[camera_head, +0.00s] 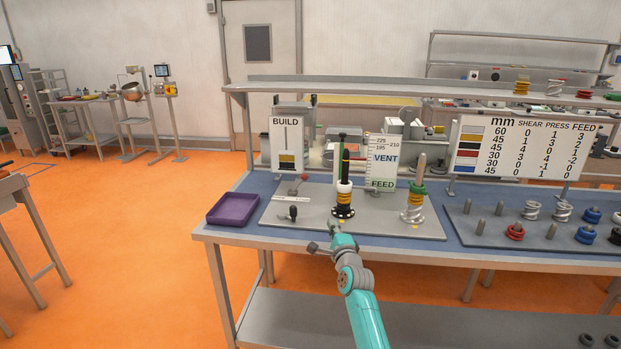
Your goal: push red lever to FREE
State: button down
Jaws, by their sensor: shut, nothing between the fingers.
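The red-knobbed lever (304,177) stands on the left part of the grey board (390,226), tilted, its knob up and to the right. A small pale label strip (291,198) lies at its foot; its lettering is too small to read. My gripper (333,226) is at the board's front edge, in front of and to the right of the lever, and apart from it. It is small and partly merged with my wrist in this view; it looks shut and empty.
A black-knobbed handle (293,212) stands in front of the lever. A post with stacked rings (344,198) is to its right, a second spring post (414,200) further right. A purple tray (233,208) lies left.

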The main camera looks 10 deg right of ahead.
aim_at(304, 177)
jog(key=i, duration=1)
